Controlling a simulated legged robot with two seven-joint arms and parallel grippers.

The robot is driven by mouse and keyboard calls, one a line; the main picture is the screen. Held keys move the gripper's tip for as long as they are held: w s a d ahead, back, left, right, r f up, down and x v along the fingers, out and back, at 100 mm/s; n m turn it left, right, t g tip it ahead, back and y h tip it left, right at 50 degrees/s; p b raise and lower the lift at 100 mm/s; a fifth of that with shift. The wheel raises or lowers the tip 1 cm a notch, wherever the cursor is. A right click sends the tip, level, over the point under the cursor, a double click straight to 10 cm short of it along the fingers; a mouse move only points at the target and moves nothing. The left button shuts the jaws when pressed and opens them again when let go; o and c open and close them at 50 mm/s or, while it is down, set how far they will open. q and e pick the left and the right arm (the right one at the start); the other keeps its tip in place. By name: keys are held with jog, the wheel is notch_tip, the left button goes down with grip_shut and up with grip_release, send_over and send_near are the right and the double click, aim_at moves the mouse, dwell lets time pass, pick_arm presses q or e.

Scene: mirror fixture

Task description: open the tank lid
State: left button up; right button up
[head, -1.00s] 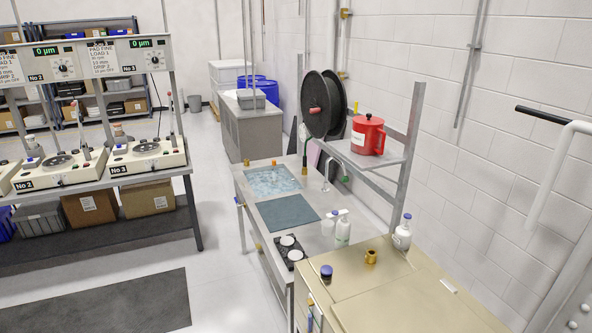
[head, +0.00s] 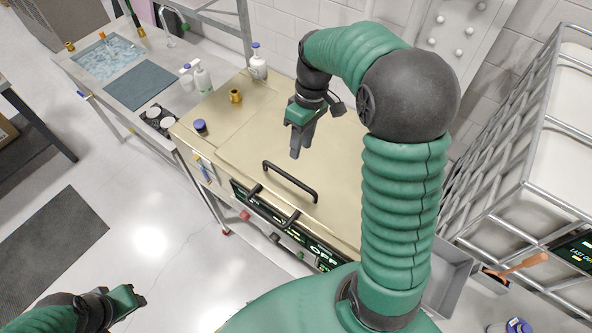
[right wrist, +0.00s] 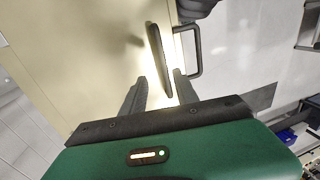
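The tank is a tan box with a flat lid (head: 245,145) that lies closed, in the middle of the head view. A black bar handle (head: 290,182) stands on the lid near its front edge. My right gripper (head: 295,155) is above the lid, just behind the handle, with its fingers pointing down. In the right wrist view, the fingers (right wrist: 160,88) are apart with nothing held between them.
A blue-capped jar (head: 200,126), a brass fitting (head: 235,96) and a white bottle (head: 258,65) stand on the tan top beside the lid. A display panel (head: 325,255) runs along the front. A caged white container (head: 570,130) stands at right.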

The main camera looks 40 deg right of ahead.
aim_at(293, 178)
jog(key=x, duration=0.3)
jog(key=p+x, duration=0.1)
jog(key=x, duration=0.6)
jog(key=shift+a+f, duration=0.3)
jog(key=shift+a, duration=0.1)
jog(key=shift+d+f, duration=0.2)
jog(key=shift+f, duration=0.1)
jog(key=shift+c, duration=0.5)
jog(key=shift+a+r, duration=0.1)
jog(key=shift+a, duration=0.05)
grip_shut()
jog(key=shift+w, duration=0.1)
